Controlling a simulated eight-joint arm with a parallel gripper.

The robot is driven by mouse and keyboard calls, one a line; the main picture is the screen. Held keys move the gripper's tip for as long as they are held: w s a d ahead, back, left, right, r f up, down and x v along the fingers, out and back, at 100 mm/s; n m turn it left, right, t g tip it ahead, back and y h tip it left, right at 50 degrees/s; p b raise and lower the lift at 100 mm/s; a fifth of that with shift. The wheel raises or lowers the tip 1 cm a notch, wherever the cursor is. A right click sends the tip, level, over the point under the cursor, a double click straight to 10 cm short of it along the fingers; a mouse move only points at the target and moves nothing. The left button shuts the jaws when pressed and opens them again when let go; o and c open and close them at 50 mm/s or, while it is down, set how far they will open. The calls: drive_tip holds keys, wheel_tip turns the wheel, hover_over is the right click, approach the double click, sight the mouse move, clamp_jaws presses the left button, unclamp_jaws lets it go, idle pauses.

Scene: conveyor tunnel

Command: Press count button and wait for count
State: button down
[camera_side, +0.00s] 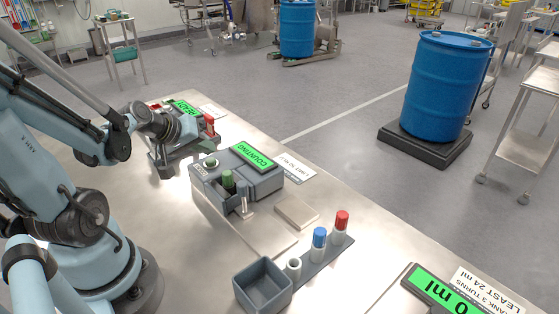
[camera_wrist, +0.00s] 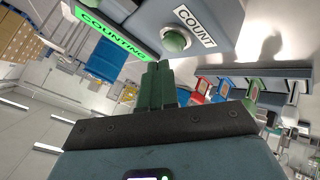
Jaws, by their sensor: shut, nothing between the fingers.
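The counter unit (camera_side: 255,176) is a grey box on the metal table, with a lit green display reading COUNTING (camera_side: 252,155). Its round green count button (camera_side: 210,162) sits at the left end; in the wrist view the button (camera_wrist: 176,40) shows beside a COUNT label (camera_wrist: 194,26), with the COUNTING display (camera_wrist: 112,37) to its left. My gripper (camera_wrist: 157,66) is shut and empty, its dark green fingers together just below the button in the picture. A small gap shows there; the button looks uncovered. In the side view my wrist is beyond the unit, and the fingertips are hard to make out.
A green-capped vial (camera_side: 228,180) stands at the counter's front. Blue-capped (camera_side: 319,238) and red-capped (camera_side: 340,222) vials stand in a rack by an open grey bin (camera_side: 262,286). Another unit with a READY display (camera_side: 184,107) is behind my wrist. A 0 ml display (camera_side: 450,297) is front right.

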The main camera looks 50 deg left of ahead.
sight(207, 162)
drive_tip(key=shift+r, duration=0.1)
drive_tip(key=shift+r, duration=2.4)
drive_tip(key=shift+d, duration=0.1)
drive_tip(key=d+m, duration=0.3)
drive_tip(key=d, duration=0.2)
drive_tip(key=d+m+g+h, duration=0.1)
drive_tip(key=d+m, duration=0.3)
drive_tip(key=d, duration=0.1)
drive_tip(key=d+m+h, duration=0.1)
drive_tip(key=d+m, duration=0.2)
drive_tip(key=d, duration=0.2)
drive_tip(key=shift+w+d+m+g, duration=0.15)
drive_tip(key=shift+w+m+g, duration=0.15)
drive_tip(key=shift+w+g, duration=0.1)
drive_tip(key=shift+s+d+r+m, duration=0.15)
drive_tip(key=shift+s+d+m, duration=0.05)
drive_tip(key=shift+d+m, duration=0.25)
